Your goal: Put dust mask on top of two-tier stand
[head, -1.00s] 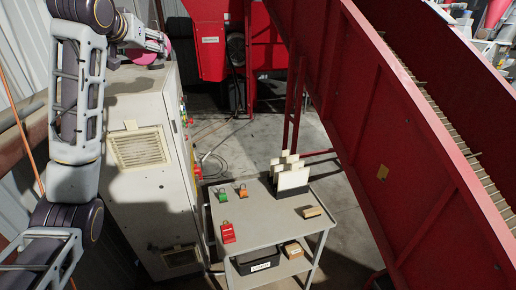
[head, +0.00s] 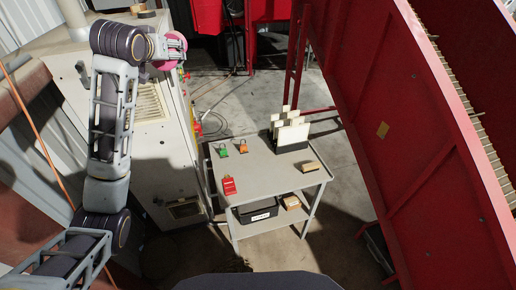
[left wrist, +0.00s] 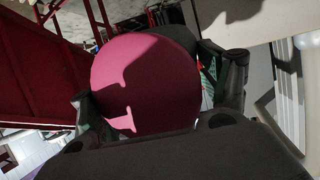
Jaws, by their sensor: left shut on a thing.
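The dust mask, a round pink piece (left wrist: 145,75), fills the middle of the left wrist view, between the fingers. In the head view only a small pink part of the mask (head: 163,65) shows beside my left gripper (head: 173,50). My left gripper is shut on the mask and holds it in the air near the grey cabinet. The grey two-tier stand (head: 255,190) is below and to the right of it, with a flat top and a lower shelf. My right gripper is not in view.
The stand's top bears a red tag (head: 229,185), green and orange padlocks (head: 223,150), a card rack (head: 290,138) and a small brown block (head: 310,167). Its middle is bare. A grey cabinet (head: 150,150) stands left; a red conveyor frame (head: 400,130) rises right.

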